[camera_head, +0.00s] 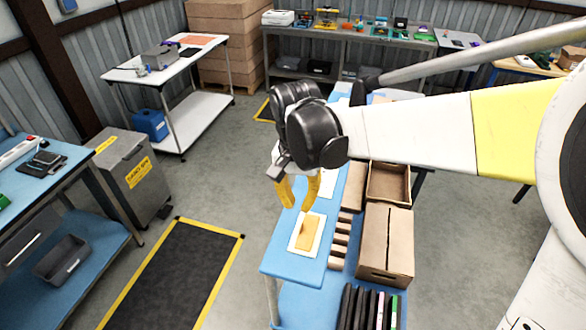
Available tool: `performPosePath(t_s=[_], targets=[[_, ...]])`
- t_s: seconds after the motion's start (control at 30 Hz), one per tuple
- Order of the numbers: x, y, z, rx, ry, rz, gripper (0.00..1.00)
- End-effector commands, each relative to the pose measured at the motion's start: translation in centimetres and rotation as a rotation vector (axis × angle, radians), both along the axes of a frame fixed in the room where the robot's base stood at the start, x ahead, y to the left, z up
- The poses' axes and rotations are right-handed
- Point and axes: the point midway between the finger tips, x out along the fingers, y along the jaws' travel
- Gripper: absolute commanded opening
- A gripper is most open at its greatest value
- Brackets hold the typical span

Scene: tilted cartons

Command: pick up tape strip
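My gripper (298,208) has two yellow fingers hanging below the black wrist, with a gap between them; it is open, and I see nothing held in it. It is over the blue table (283,262). A tan flat piece (308,235), which may be the tape strip, lies on a white sheet (293,247) near the table's front left edge. Another white sheet (328,183) lies farther back, partly hidden by the gripper.
Right of the sheets are several small brown blocks (341,238), an open carton (389,182) and a closed carton (386,245). Dark upright items (357,308) stand in front. A black floor mat (177,268) and a grey bin (128,178) lie to the left.

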Motion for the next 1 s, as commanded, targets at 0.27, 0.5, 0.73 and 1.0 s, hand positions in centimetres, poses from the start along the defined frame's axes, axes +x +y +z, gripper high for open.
performPosePath(t_s=[0.27,0.5,0.73,1.0], targets=[[0.0,-0.2,-3.7,0.001,-0.001,0.001,0.14],[-0.1,-0.6,-6.9,0.001,-0.001,0.001,0.14],[-0.1,-0.7,-8.9,0.001,-0.003,0.002,0.14],[-0.1,-0.7,-8.9,0.001,-0.003,0.002,0.00]])
